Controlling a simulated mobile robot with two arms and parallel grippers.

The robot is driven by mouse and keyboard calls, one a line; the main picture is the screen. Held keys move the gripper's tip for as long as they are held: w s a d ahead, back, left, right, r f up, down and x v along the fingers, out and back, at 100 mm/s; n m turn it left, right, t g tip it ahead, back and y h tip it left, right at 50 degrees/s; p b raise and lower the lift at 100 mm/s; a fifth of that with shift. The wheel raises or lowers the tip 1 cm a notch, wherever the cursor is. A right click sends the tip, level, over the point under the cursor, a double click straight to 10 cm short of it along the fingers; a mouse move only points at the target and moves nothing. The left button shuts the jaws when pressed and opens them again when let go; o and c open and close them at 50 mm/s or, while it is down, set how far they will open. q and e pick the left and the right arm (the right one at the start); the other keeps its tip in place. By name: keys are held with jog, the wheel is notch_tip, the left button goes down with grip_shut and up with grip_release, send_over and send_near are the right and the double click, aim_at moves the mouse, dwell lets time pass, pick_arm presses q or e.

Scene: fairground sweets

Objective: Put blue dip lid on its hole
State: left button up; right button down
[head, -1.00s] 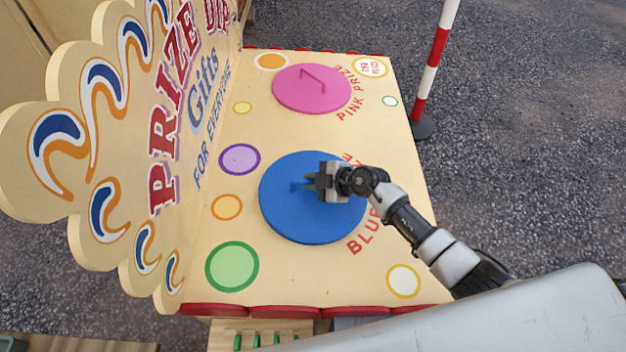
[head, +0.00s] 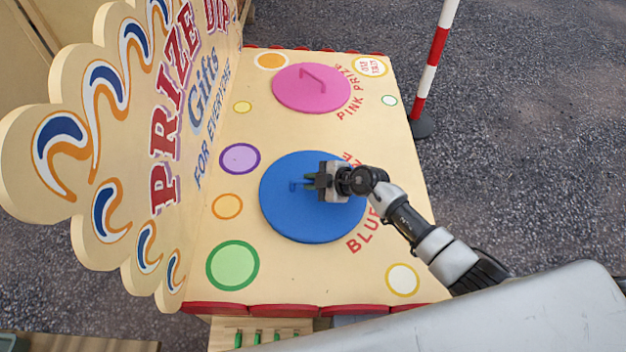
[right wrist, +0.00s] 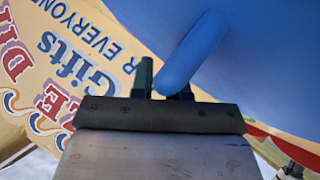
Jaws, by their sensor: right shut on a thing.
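The blue dip lid (head: 290,222) is a large round disc with a bar handle. It lies flat on the near half of the cream counter top, beside the red "BLUE" lettering. My right gripper (head: 312,185) is over the lid and shut on its handle. In the right wrist view the handle (right wrist: 192,52) runs down between the dark fingers (right wrist: 165,82), and the blue lid (right wrist: 268,50) fills the upper right. The hole is not visible; the lid hides what is beneath. I cannot tell whether the lid is fully seated. My left gripper is not in view.
A pink lid (head: 305,98) with a handle lies farther back on the counter (head: 330,275). The scalloped "PRIZE DIP" sign (head: 128,150) stands along the left. A red and white pole (head: 434,60) stands on the gravel beyond the right edge.

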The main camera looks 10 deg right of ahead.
jog(key=shift+f, duration=0.2)
dwell(0.3)
jog(key=shift+f, duration=0.1)
jog(key=shift+f, duration=0.2)
jog(key=c, duration=1)
grip_release()
jog(key=shift+c, duration=0.2)
jog(key=shift+f, duration=0.15)
jog(key=shift+s, duration=0.1)
